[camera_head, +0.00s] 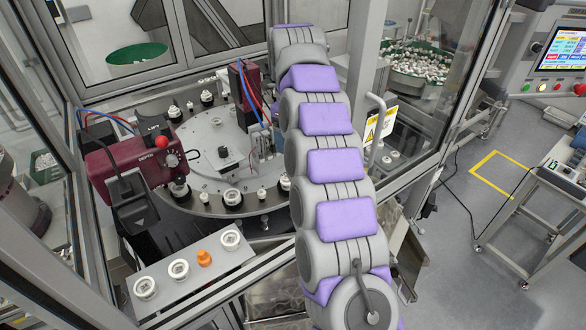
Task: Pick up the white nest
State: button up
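Several white round pieces that look like nests sit on a grey bar at the front left. One white nest (145,288) is at its left end, another white nest (179,268) is right of it, and a third white nest (231,240) is at its right end. I cannot tell which one the task names. A small orange piece (204,258) stands between the second and third. My arm rises from the lower right to the top middle, well right of the bar. My gripper does not show.
A round indexing table (205,150) with several dark-based fixtures lies behind the bar. A maroon unit (135,165) with a red knob stands at its left. Metal frame posts (55,120) and glass enclose the cell. A control screen (565,48) is at the upper right.

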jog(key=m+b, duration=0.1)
jog(key=b, duration=0.2)
send_over(289, 182)
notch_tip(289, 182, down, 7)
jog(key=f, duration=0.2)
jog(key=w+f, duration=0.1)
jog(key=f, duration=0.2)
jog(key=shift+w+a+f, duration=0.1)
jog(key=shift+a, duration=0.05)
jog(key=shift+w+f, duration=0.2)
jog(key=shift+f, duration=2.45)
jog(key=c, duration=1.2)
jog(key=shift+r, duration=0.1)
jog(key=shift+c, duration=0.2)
